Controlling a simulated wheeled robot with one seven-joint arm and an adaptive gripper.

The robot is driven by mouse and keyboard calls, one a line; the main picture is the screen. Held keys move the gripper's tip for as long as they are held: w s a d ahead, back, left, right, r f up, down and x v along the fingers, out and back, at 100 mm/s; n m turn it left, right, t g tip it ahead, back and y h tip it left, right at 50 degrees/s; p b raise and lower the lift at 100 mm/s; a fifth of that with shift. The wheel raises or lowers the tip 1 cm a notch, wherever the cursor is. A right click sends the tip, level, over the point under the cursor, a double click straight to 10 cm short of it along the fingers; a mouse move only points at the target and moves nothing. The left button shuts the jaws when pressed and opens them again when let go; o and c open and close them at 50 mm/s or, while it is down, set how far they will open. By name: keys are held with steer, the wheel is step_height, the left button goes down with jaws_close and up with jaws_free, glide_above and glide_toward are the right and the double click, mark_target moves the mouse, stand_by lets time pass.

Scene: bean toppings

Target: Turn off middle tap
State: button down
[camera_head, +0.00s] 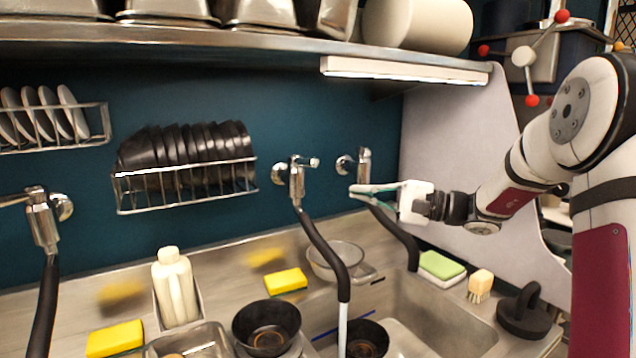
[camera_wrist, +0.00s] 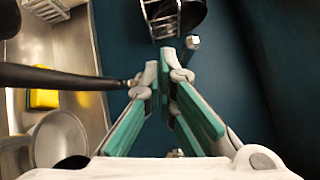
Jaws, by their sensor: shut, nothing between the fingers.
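The middle tap (camera_head: 297,180) is a chrome wall tap with a black hose spout, and a stream of water (camera_head: 343,325) falls from it. Its short handle points right. My gripper (camera_head: 352,190) is shut and empty, right of the middle tap and in front of the right tap (camera_head: 363,165), whose lower body it partly hides. In the wrist view my green-padded fingers (camera_wrist: 165,62) meet at the tips. A black hose (camera_wrist: 65,77), seemingly the middle tap's, runs to them there; its metal body is mostly hidden behind the fingers. Contact cannot be told.
A rack of black bowls (camera_head: 185,190) hangs left of the middle tap. The left tap (camera_head: 42,222) is farther left. Below are a metal bowl (camera_head: 335,262), a yellow sponge (camera_head: 286,281) and the sink (camera_head: 440,310). A metal shelf (camera_head: 250,45) runs overhead.

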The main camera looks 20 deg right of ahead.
steer(key=w+d+f+m+t, duration=0.1)
steer(key=w+d+m+t, duration=0.15)
steer(key=d, duration=0.35)
steer(key=t, duration=0.1)
glide_toward(304, 161)
steer(key=w, duration=0.5)
steer(key=shift+w+a+r+n+p, duration=0.15)
steer(key=shift+a+n+p, duration=0.25)
steer(key=shift+a, duration=0.4)
